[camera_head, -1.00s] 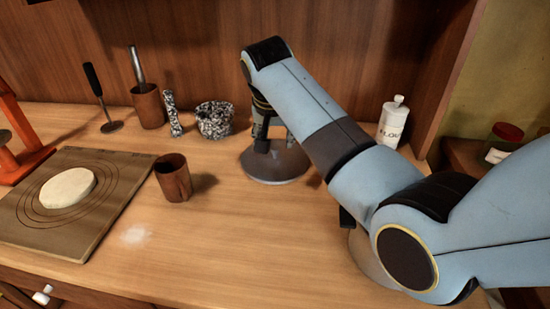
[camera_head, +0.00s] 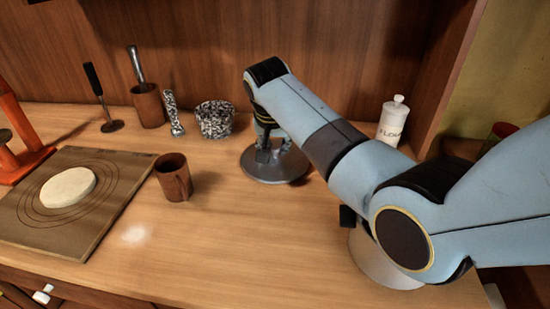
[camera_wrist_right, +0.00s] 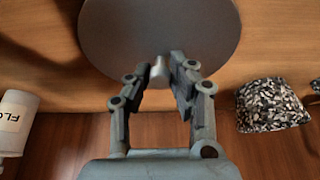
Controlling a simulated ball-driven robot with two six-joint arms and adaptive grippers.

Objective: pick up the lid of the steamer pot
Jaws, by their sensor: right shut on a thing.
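The lid (camera_head: 280,175) is a grey metal disc with a small knob, at the middle of the counter in the head view. In the right wrist view the lid (camera_wrist_right: 160,27) fills the top, and its knob (camera_wrist_right: 158,70) stands between my fingers. My right gripper (camera_head: 270,148) is over the lid and shut on the knob; its fingertips also show in the wrist view (camera_wrist_right: 161,72). I cannot tell whether the lid is clear of the counter. A grey rounded thing (camera_head: 378,268), perhaps the steamer pot, is mostly hidden under my right arm. My left gripper is not in view.
A speckled bowl (camera_head: 215,119) stands left of the lid. A brown mug (camera_head: 173,180) and a board with dough (camera_head: 68,188) lie further left. A white flour jar (camera_head: 392,122) stands behind my right arm. The front middle counter is clear.

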